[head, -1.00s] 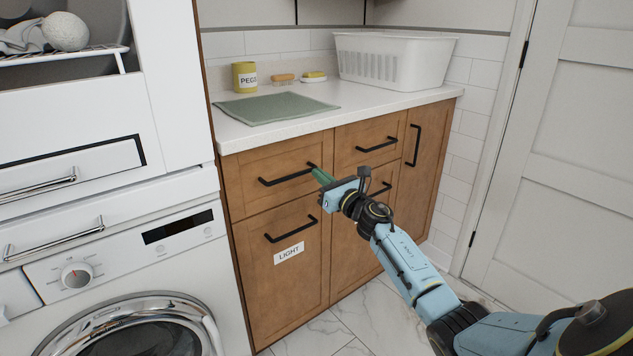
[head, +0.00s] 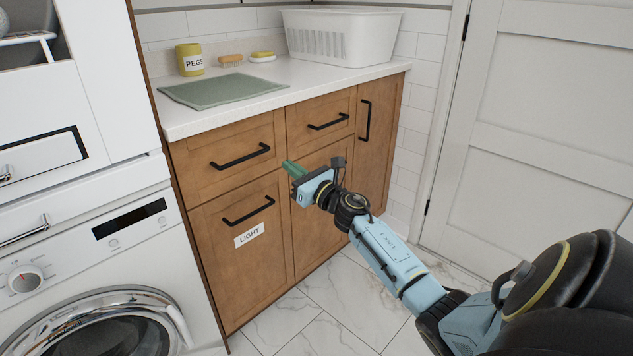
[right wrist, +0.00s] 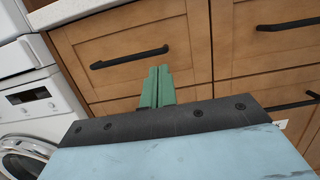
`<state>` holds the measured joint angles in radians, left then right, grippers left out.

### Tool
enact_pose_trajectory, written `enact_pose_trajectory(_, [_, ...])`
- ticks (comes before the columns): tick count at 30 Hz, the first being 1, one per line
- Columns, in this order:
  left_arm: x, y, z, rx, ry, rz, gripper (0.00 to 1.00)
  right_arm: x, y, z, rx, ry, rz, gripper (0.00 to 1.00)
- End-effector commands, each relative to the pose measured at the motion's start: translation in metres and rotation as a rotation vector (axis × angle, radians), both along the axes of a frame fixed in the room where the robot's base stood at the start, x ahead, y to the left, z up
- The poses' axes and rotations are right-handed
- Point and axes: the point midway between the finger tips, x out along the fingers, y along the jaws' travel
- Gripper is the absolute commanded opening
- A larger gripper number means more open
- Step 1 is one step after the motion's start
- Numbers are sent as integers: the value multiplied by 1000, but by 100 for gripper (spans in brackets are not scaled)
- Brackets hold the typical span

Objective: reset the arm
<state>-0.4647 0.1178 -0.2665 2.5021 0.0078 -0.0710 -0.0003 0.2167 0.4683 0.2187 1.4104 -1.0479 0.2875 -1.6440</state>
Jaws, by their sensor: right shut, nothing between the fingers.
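My right arm (head: 385,255) reaches in from the lower right in the head view. Its gripper (head: 290,168) has green fingers that are together and empty. They point toward the wooden cabinet, in front of the drawer fronts and a little right of the upper left drawer's black handle (head: 240,157). In the right wrist view the green fingers (right wrist: 157,86) lie side by side, below and right of a black drawer handle (right wrist: 130,58). No handle is between them. My left gripper is not in view.
The counter (head: 300,88) holds a white basket (head: 345,40), a yellow PEGS tin (head: 188,62), a brush (head: 230,60) and a green mat (head: 222,90). A washing machine (head: 90,270) stands left, a white door (head: 550,130) right. Tiled floor (head: 345,305) is clear in front of the cabinet.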

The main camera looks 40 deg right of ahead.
Motion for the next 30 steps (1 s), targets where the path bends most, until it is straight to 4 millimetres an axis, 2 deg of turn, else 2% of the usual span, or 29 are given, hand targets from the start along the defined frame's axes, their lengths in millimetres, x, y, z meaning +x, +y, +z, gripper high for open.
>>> enact_pose_trajectory(6, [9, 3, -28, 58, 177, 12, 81, -41, 1, -9, 2, 3, 4, 0])
enact_pose_trajectory(12, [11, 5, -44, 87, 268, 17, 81, -65, 0, -13, 3, 2, 3, 0])
enact_pose_trajectory(23, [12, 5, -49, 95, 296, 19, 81, -73, 0, -15, 2, 1, 5, 0])
enact_pose_trajectory(26, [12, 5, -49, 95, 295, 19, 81, -74, 9, -15, 59, -4, 20, 0])
enact_pose_trajectory(29, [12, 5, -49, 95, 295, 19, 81, -79, 37, -14, 251, -18, 72, 0])
enact_pose_trajectory(30, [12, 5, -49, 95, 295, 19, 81, -83, 53, -13, 374, -22, 104, 0])
